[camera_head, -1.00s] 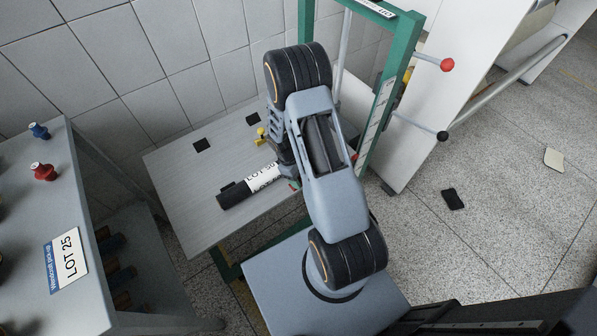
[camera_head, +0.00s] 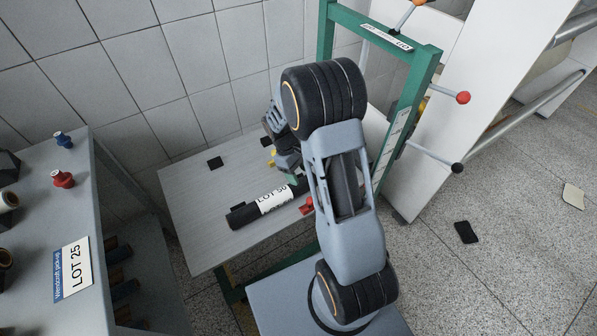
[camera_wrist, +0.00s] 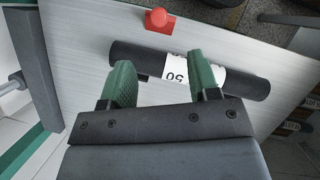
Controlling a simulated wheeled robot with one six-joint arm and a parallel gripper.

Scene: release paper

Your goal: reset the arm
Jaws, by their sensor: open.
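My gripper (camera_wrist: 161,82) is open, with its two green fingers apart and nothing between them in the wrist view. In the head view my gripper is largely hidden behind my arm, above the grey table (camera_head: 200,237). A black roll (camera_head: 243,216) with a white label reading LOT 50 lies on that table. In the wrist view the roll (camera_wrist: 130,58) lies just beyond the fingertips, and the left finger overlaps it in the picture. I cannot tell the exact gap between them.
A green frame (camera_head: 425,75) with red and black knobbed rods stands right of the table. A red knob (camera_wrist: 157,19) shows beyond the roll. A shelf labelled LOT 25 (camera_head: 72,268) stands at left. A tiled wall (camera_head: 200,70) is behind. A black item (camera_head: 466,232) lies on the floor.

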